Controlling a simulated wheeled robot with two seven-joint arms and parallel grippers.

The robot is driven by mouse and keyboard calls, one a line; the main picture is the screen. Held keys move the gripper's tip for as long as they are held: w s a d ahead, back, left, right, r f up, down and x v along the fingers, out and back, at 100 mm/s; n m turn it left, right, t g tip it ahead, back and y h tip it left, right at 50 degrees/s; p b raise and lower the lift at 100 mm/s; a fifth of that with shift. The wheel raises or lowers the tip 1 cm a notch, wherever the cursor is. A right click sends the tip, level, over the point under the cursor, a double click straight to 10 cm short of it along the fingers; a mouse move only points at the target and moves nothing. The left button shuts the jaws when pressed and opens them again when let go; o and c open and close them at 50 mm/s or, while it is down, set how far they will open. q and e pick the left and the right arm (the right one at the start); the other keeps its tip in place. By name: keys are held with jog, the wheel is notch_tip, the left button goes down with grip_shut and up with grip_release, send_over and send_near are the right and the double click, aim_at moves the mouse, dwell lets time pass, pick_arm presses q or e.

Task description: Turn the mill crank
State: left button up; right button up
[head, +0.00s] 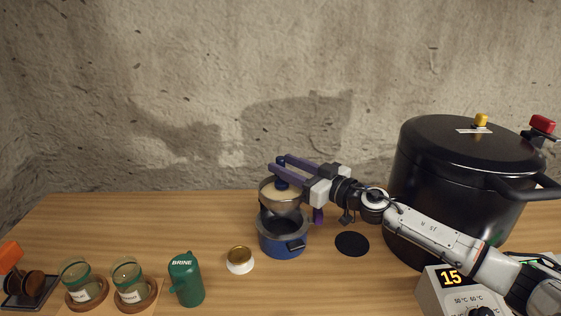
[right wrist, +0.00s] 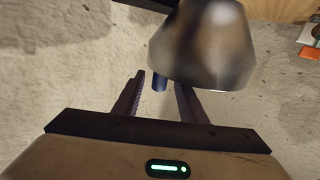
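The food mill has a metal bowl (head: 280,199), which sits over a blue pot (head: 283,240) on the wooden counter. Its metal side also shows large in the right wrist view (right wrist: 205,45). A dark blue crank knob (right wrist: 160,78) is between the fingers of my right gripper (right wrist: 160,82), with a gap on each side. In the head view, my right gripper (head: 276,163) reaches in from the right over the mill, its purple fingers apart. The fingers hide part of the mill top and crank arm. My left gripper is not in view.
A big black canner (head: 445,170) and a control box (head: 435,300) stand at right. A black disc (head: 352,244) lies right of the pot. The back left counter is clear.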

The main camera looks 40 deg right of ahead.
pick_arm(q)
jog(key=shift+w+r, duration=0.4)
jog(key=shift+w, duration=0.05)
pick_arm(e)
jog(key=shift+x, duration=1.2)
grip_shut()
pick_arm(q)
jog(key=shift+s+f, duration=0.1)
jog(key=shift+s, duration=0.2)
pick_arm(e)
jog(key=shift+s+d+m+h, duration=0.1)
jog(key=shift+m+h, duration=0.2)
jog(key=shift+h, duration=0.2)
